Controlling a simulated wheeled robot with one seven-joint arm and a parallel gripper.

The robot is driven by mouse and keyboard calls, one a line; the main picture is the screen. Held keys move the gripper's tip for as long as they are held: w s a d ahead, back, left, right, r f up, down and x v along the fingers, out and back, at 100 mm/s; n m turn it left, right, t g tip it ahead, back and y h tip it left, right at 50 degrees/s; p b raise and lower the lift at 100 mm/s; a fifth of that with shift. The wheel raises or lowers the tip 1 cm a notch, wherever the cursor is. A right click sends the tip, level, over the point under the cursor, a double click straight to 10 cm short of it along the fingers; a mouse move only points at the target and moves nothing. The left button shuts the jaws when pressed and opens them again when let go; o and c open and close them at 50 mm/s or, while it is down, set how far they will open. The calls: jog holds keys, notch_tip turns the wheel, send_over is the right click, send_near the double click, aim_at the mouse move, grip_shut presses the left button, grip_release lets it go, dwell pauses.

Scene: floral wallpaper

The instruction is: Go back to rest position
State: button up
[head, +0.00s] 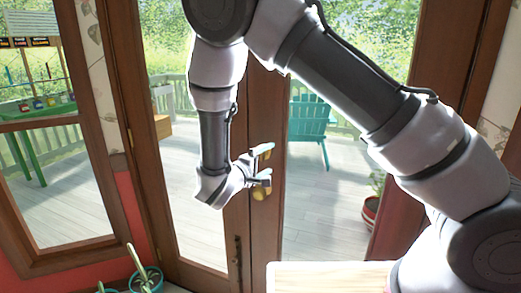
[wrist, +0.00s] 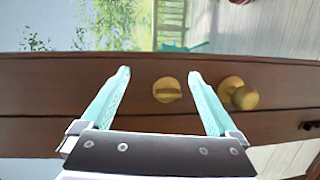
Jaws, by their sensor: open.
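My gripper (head: 266,166) is at the end of my raised arm, in front of the brown wooden glass door (head: 265,235) in the head view. Its two teal fingers are spread apart in the wrist view (wrist: 160,74), with nothing held. A brass thumb-turn (wrist: 168,90) shows between the fingers, and a round brass knob (wrist: 238,94) lies just right of the right finger. The knob (head: 259,193) also shows just below the gripper in the head view. I cannot tell whether the fingers touch the door hardware.
A light wooden surface (head: 325,278) is at the bottom centre. Potted cacti (head: 146,277) stand at the lower left. Beyond the glass are a deck (head: 325,190), a teal chair (head: 309,122), a potted plant (head: 371,208) and a green table (head: 38,110).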

jog(key=s+d+r+m+g, duration=0.3)
jog(key=d+r+m+g, duration=0.25)
jog(key=d, duration=0.55)
jog(key=s+d+r+m+g, duration=0.3)
jog(key=d+r+m+g, duration=0.15)
jog(key=d+g, duration=0.4)
jog(key=s+d+r+m+t+y, duration=0.2)
jog(key=s+r+y, duration=0.3)
jog(key=r, duration=0.3)
jog(key=s+d+r+m+t+y, duration=0.3)
jog(key=s+r+t+y, duration=0.1)
jog(key=s+r, duration=0.3)
jog(key=shift+d+r+m+t+y, duration=0.3)
jog(key=shift+r+t+y, duration=0.15)
jog(key=shift+y, duration=0.35)
